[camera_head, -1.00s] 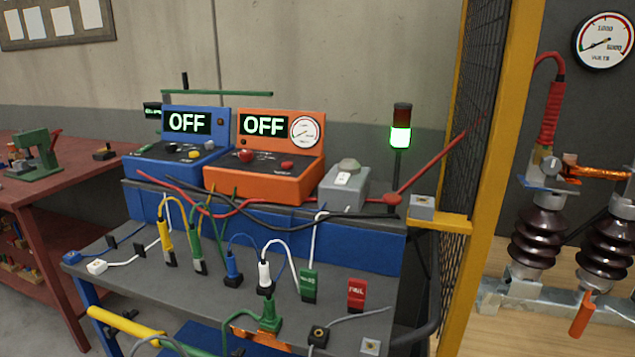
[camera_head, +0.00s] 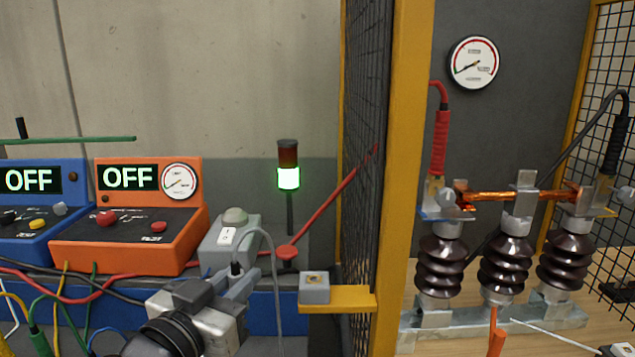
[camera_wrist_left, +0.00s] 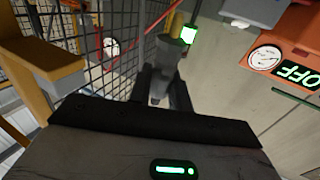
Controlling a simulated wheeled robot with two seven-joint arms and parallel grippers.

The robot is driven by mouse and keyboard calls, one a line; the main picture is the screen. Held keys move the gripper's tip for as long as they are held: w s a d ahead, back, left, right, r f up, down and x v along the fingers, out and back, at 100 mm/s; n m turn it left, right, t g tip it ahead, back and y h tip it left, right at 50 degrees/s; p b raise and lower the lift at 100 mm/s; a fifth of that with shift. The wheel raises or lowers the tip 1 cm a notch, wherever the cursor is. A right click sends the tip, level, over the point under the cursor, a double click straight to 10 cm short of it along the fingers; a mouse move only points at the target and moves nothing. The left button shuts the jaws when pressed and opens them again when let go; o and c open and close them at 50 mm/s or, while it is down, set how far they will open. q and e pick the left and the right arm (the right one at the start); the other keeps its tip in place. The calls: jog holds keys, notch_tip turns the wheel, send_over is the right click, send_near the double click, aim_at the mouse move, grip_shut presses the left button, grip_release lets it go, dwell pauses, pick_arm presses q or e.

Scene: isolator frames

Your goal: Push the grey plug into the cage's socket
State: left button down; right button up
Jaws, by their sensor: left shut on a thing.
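The socket box (camera_wrist_left: 60,82) also shows at the left of the wrist view. My right gripper is not in view.
The yellow cage post (camera_head: 400,180) and mesh stand right of the socket. The lamp (camera_head: 288,178) glows green.

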pick_arm(q)
jog(key=s+d+r+m+g+h+p, duration=0.1)
jog(key=s+d+r+m+g+h, duration=0.1)
jog(key=r, duration=0.6)
jog(key=s+d+r+m+g+h+p, duration=0.1)
jog(key=d+r+m+g+h, duration=0.4)
jog(key=d+r, duration=0.3)
jog(key=shift+s+d+r+g+h, duration=0.35)
jog(key=shift+r+h, duration=0.1)
jog(key=shift+h, duration=0.35)
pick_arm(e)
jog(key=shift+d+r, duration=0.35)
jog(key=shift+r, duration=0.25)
pick_arm(q)
jog(key=shift+a, duration=0.15)
notch_tip(320, 180, down, 6)
jog(key=b, duration=0.4)
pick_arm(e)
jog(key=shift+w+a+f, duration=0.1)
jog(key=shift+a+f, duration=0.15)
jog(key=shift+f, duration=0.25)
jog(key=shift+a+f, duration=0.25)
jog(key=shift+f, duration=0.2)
pick_arm(q)
jog(key=shift+r+p, duration=0.1)
jog(key=shift+p, duration=0.6)
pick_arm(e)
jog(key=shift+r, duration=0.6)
